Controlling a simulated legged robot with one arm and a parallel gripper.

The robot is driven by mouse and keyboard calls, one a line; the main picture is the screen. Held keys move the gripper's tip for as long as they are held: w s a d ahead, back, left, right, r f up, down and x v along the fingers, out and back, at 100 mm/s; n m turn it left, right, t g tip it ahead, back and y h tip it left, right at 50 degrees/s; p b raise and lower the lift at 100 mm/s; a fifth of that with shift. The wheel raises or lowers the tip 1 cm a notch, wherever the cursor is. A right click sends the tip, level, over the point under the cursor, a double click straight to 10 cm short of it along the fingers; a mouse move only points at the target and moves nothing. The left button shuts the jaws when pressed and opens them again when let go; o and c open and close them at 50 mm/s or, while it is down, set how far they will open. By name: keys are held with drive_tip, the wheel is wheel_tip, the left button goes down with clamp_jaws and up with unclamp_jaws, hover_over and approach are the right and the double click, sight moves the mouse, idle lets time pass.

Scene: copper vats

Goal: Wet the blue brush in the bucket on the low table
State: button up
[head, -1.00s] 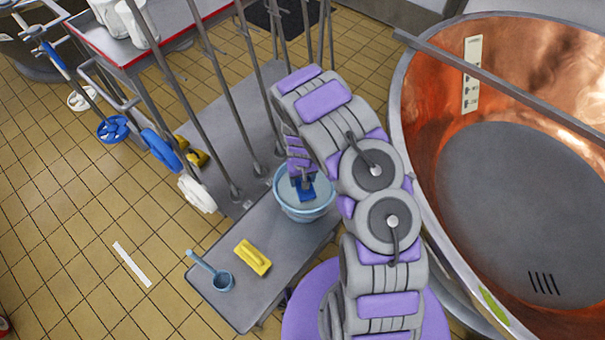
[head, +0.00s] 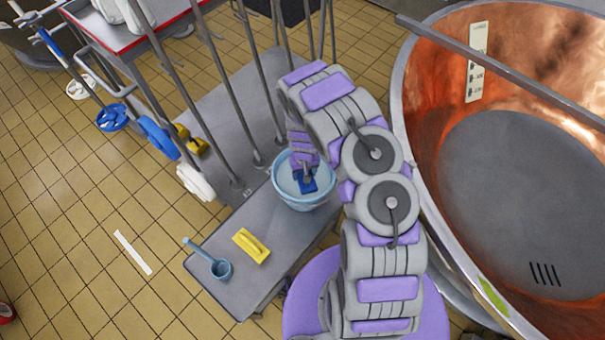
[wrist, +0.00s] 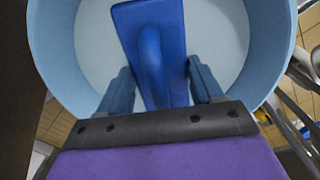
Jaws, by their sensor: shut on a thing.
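The light blue bucket (head: 305,204) stands at the far end of the grey low table (head: 215,288). It also shows in the wrist view (wrist: 75,45), with pale contents (wrist: 215,30) inside it. My gripper (wrist: 158,88) is shut on the handle of the blue brush (wrist: 135,18). In the head view the brush (head: 308,186) is inside the bucket's rim, below my gripper (head: 305,172). I cannot tell how deep the brush sits in the pale contents.
A yellow brush (head: 251,245) and a small blue ladle (head: 219,268) lie on the low table's near part. A large copper vat (head: 440,120) stands to the right. Grey poles and a trolley with a red-edged top (head: 125,50) stand beyond the table.

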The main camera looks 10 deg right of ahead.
drive_tip(key=shift+a+r+p, duration=0.2)
drive_tip(key=shift+r+p, duration=0.2)
drive_tip(key=shift+r, duration=0.1)
drive_tip(key=r+p, duration=0.1)
drive_tip(key=r, duration=0.2)
drive_tip(key=r+p, duration=0.2)
drive_tip(key=r, duration=0.1)
drive_tip(key=r+p, duration=0.2)
drive_tip(key=r, duration=0.1)
drive_tip(key=shift+d+r, duration=0.25)
drive_tip(key=shift+d, duration=0.05)
drive_tip(key=shift+a+r+p, duration=0.1)
drive_tip(key=shift+r+p, duration=0.35)
drive_tip(key=shift+r, duration=0.4)
drive_tip(key=shift+w, duration=0.1)
